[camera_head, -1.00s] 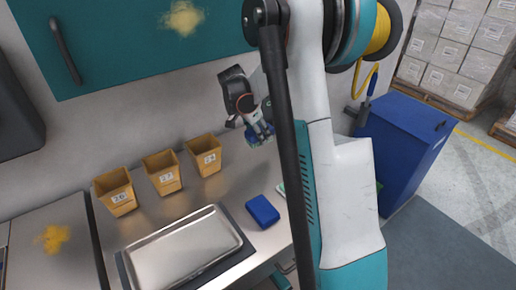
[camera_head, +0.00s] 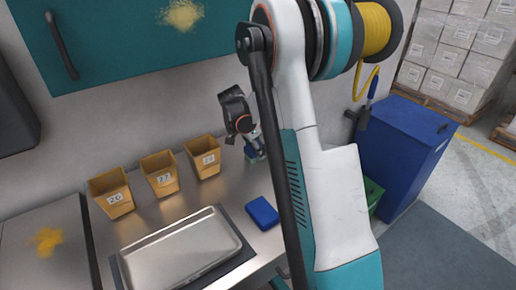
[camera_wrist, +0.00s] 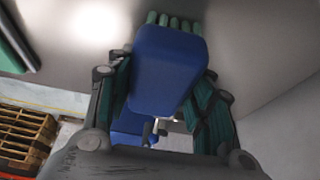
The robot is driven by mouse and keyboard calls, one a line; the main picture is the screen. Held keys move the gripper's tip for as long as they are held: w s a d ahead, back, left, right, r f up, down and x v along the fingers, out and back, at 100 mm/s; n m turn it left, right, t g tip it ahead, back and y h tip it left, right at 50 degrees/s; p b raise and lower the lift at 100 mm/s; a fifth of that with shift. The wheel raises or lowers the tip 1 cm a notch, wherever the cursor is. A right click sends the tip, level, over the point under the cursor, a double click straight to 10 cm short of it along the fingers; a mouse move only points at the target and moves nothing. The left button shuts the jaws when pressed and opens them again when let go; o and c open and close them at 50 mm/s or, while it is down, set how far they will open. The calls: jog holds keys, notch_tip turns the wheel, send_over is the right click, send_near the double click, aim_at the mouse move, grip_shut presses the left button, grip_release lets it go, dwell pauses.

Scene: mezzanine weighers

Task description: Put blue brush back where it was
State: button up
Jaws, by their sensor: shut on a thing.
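The blue brush (camera_wrist: 168,68) is between my gripper's fingers, with its green bristles at the top of the wrist view, against the grey surface. My gripper (camera_wrist: 165,100) is shut on it, one finger on each side. In the head view my gripper (camera_head: 254,143) points down over the back right of the steel counter (camera_head: 180,214), right of the yellow bins. Only a small part of the brush (camera_head: 252,153) shows there. I cannot tell whether its bristles touch the counter.
Three numbered yellow bins (camera_head: 160,174) stand along the wall. A metal tray (camera_head: 175,250) lies at the front, with a blue block (camera_head: 262,213) to its right. A blue cabinet (camera_head: 402,150) and a green container (camera_head: 373,193) stand right of my arm. A teal cupboard (camera_head: 140,40) hangs above.

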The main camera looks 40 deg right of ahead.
jog(key=o, duration=1.1)
jog(key=shift+f, duration=0.15)
jog(key=p+v, duration=0.2)
jog(key=v, duration=0.6)
jog(key=shift+d, duration=0.1)
